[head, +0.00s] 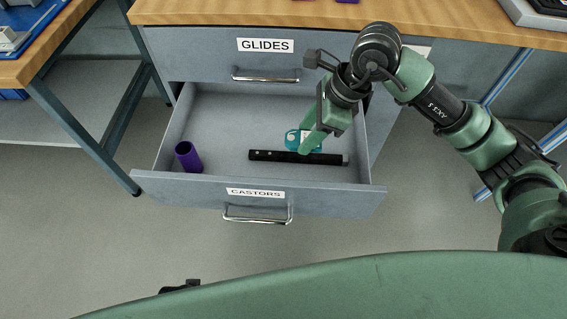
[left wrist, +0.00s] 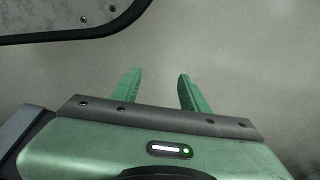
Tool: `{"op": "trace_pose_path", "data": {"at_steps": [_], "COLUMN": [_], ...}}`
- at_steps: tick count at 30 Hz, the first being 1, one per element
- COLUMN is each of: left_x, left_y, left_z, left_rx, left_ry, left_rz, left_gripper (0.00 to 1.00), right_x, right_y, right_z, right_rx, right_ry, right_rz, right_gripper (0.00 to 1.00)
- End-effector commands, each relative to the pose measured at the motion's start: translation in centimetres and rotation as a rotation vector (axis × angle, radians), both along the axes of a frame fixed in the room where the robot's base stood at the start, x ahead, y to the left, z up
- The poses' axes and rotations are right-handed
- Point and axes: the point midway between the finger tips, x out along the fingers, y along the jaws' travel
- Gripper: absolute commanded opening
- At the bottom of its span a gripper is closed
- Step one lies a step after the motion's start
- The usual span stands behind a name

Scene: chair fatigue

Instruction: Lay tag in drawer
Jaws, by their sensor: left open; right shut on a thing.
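The drawer labelled CASTORS (head: 215,115) is pulled open below the GLIDES drawer. My right gripper (head: 307,149) reaches down into the drawer, shut on a teal tag (head: 292,138). The tag is partly hidden behind the green fingers, and I cannot tell whether it touches the drawer floor. A black bar (head: 270,156) lies in the drawer just in front of the tag, close to the fingertips. In the left wrist view my left gripper (left wrist: 158,85) is open and empty above the bare floor.
The closed GLIDES drawer (head: 200,55) is above the open one, under a wooden worktop (head: 230,12). A second bench (head: 45,50) with a blue-green frame stands at the left. The drawer's left and back floor is clear between the cylinder and the tag.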

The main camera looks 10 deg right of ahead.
Motion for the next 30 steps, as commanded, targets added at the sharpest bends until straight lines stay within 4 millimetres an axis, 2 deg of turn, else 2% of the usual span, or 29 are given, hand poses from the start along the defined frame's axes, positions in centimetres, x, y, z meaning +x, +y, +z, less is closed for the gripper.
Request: {"op": "trace_pose_path", "data": {"at_steps": [1,3,12,15,20,27,30], "left_x": [0.3,0.7,2.1,2.3,2.4,2.9,3.0], "left_y": [0.0,-0.1,-0.3,-0.3,-0.3,-0.3,-0.3], "left_z": [0.4,1.0,4.0,4.7,5.3,7.0,7.3], "left_rx": [0.000,-0.001,-0.003,-0.003,-0.003,-0.003,-0.004], "left_ry": [-0.006,-0.009,-0.027,-0.030,-0.032,-0.042,-0.043], "left_rz": [0.001,0.001,0.005,0.005,0.006,0.007,0.008], "left_gripper": [0.44,0.44,0.44,0.44,0.44,0.44,0.44], "right_x": [-0.2,-0.2,-0.1,0.0,0.0,0.0,0.0], "right_y": [0.0,0.0,0.0,0.0,0.0,0.0,0.0], "right_z": [-1.7,-3.6,-11.1,-12.5,-13.7,-17.1,-17.5], "right_rx": [0.000,0.000,0.000,0.000,0.001,0.001,0.000], "right_ry": [0.007,0.008,0.005,0.004,0.003,0.003,0.000], "right_rz": [-0.001,-0.001,-0.002,-0.002,-0.001,-0.002,0.000], "right_gripper": [0.05,0.05,0.05,0.05,0.05,0.05,0.05]}}
